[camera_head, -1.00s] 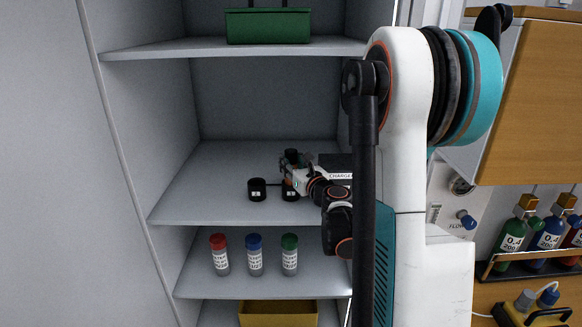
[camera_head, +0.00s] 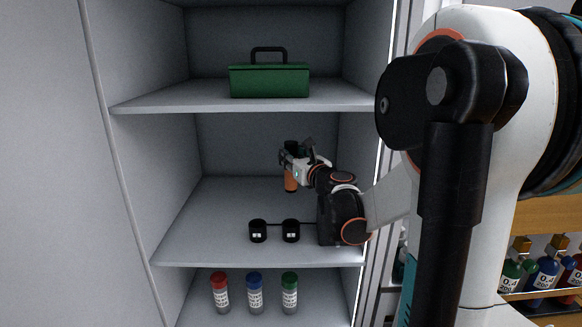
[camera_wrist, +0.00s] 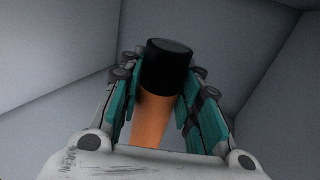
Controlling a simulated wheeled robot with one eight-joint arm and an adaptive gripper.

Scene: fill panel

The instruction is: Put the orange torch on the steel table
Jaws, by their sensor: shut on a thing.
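The orange torch (camera_head: 291,181) has an orange body and a black end. My gripper (camera_head: 290,160) is shut on it and holds it upright above the middle shelf of the cabinet. In the wrist view the torch (camera_wrist: 150,120) stands between the teal finger pads, black end (camera_wrist: 168,65) toward the camera. Two black cup-like charger holders, the left one (camera_head: 257,231) and the right one (camera_head: 291,231), stand on the shelf below, and the torch is clear of them. The steel table is not in view.
A green toolbox (camera_head: 269,80) sits on the upper shelf (camera_head: 150,101). Red, blue and green capped bottles (camera_head: 255,293) stand on the lower shelf. The cabinet's left wall (camera_head: 150,180) is close by. Several large bottles (camera_head: 548,262) stand at the right.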

